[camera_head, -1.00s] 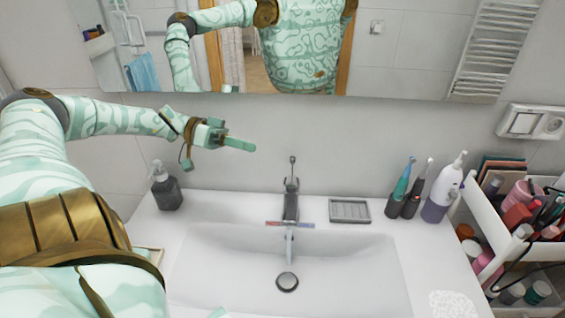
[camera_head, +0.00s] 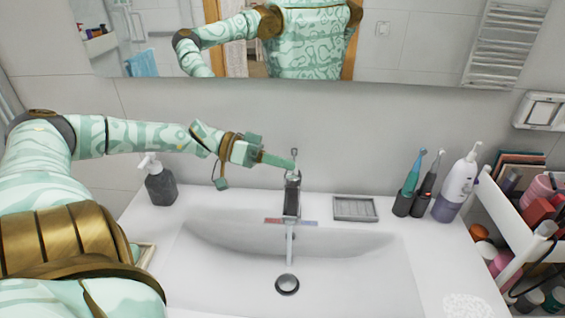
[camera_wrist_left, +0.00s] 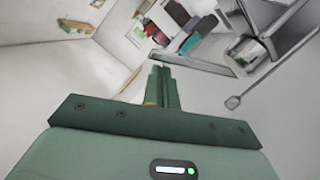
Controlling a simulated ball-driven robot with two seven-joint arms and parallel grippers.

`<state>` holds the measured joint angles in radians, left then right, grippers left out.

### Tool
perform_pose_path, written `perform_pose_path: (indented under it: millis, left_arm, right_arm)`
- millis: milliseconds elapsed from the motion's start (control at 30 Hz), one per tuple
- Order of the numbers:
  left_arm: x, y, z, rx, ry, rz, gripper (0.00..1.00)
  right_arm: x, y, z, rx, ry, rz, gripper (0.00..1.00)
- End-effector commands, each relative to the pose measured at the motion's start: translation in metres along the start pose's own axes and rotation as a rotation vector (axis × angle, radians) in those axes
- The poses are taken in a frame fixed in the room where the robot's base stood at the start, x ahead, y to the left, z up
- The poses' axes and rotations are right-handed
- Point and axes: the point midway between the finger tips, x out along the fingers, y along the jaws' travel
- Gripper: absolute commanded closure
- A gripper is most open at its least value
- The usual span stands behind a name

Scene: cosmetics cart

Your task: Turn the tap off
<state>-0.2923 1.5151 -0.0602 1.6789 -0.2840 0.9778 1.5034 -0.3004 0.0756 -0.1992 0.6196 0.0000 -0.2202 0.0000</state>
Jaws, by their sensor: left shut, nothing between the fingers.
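The dark tap (camera_head: 291,198) stands upright at the back of the white sink (camera_head: 345,275). Its thin lever (camera_head: 294,154) points up, with a round tip. A pale stream of water (camera_head: 290,248) shows below the spout, above the round drain (camera_head: 287,284). My left gripper (camera_head: 292,163) is shut and empty, its fingertips beside or against the lever's lower part; I cannot tell whether they touch. In the left wrist view the shut fingers (camera_wrist_left: 163,85) point forward, with a thin round-ended rod to their right. My right gripper is not in view.
A soap dispenser (camera_head: 160,182) stands left of the sink. A soap dish (camera_head: 355,207) lies right of the tap, then toothbrushes (camera_head: 412,185) and a white-purple bottle (camera_head: 457,185). A filled cart (camera_head: 500,220) stands at the right. The mirror (camera_head: 400,45) hangs behind.

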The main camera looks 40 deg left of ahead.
Motion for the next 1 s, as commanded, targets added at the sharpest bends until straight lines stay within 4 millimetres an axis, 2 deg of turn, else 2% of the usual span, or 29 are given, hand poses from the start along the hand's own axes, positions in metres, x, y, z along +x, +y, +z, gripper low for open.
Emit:
perform_pose_path:
  millis: [267, 367, 567, 700, 1000]
  left_arm:
    - [0.0, 0.001, 0.001, 0.016, 0.002, -0.004, 1.0]
    - [0.001, 0.007, 0.004, 0.101, 0.006, -0.023, 1.0]
    - [0.007, 0.009, 0.027, 0.328, 0.006, -0.081, 1.0]
    - [0.011, 0.003, 0.043, 0.344, 0.001, -0.086, 1.0]
    - [0.011, 0.003, 0.045, 0.34, 0.0, -0.085, 1.0]
  right_arm:
    - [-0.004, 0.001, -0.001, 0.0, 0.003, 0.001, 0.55]
    - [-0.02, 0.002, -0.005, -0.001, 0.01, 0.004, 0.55]
    - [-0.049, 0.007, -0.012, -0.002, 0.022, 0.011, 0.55]
    - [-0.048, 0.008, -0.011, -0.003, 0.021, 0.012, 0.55]
    - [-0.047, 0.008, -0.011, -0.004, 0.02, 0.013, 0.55]
